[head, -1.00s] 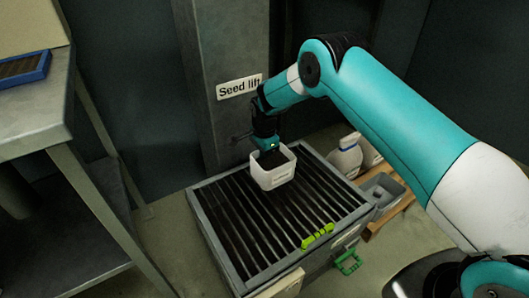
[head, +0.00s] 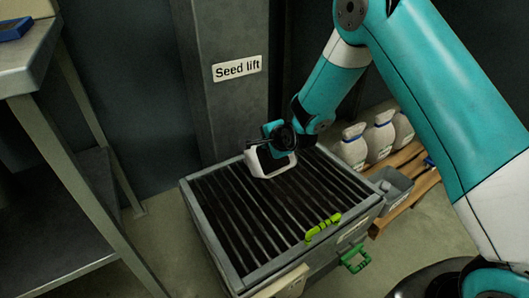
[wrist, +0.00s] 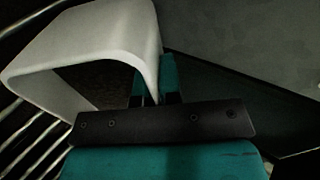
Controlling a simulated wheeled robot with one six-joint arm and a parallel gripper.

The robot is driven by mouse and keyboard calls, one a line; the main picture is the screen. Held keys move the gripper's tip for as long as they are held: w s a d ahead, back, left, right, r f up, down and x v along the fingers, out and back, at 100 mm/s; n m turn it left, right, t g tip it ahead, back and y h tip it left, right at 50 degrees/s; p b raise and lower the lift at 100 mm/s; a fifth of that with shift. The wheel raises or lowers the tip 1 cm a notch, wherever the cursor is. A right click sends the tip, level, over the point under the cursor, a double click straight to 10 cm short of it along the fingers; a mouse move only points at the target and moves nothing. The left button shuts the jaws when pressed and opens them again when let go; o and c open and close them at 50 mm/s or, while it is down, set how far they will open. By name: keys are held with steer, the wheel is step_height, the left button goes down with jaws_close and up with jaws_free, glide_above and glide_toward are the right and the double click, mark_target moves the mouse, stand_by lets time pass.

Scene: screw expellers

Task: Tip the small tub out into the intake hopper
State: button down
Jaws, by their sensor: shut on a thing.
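My gripper (head: 281,142) is shut on the small white tub (head: 264,168), over the far part of the intake hopper. The hopper (head: 212,243) is a grey box with dark bars across its top. The tub is tipped well over, its mouth turned toward the bars. I cannot tell if its rim touches them. In the wrist view the tub (wrist: 105,35) fills the upper left, with its open mouth facing lower left and bars beyond it. My gripper (wrist: 155,95) has its fingers at the tub's wall. No contents are visible in or falling from the tub.
The column with the "Seed lift" sign (head: 237,68) stands right behind the hopper. A metal bench (head: 45,60) is at the left. White containers (head: 352,148) and a grey bin (head: 395,188) sit at the right. A lime-green handle (head: 323,229) lies along the hopper's near right edge.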

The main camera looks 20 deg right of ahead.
steer(key=shift+s+d+f+t+y+b, duration=0.2)
steer(key=shift+t+b, duration=0.35)
steer(key=shift+b, duration=0.75)
steer(key=shift+s+r+t+y+b, duration=0.1)
steer(key=shift+s+t+b, duration=0.3)
steer(key=shift+b, duration=0.9)
steer(key=t+b, duration=0.1)
steer(key=b, duration=0.2)
steer(key=s+t+b, duration=0.1)
steer(key=b, duration=0.3)
steer(key=shift+s+d+f+t+y+b, duration=0.2)
steer(key=shift+d+t+y+b, duration=0.1)
steer(key=shift+t+y, duration=0.1)
steer(key=shift+s+r+t+b, duration=0.1)
steer(key=shift+t+b, duration=0.15)
steer(key=shift+b, duration=0.55)
steer(key=shift+s, duration=0.1)
steer(key=shift+r+b, duration=0.25)
steer(key=shift+b, duration=0.05)
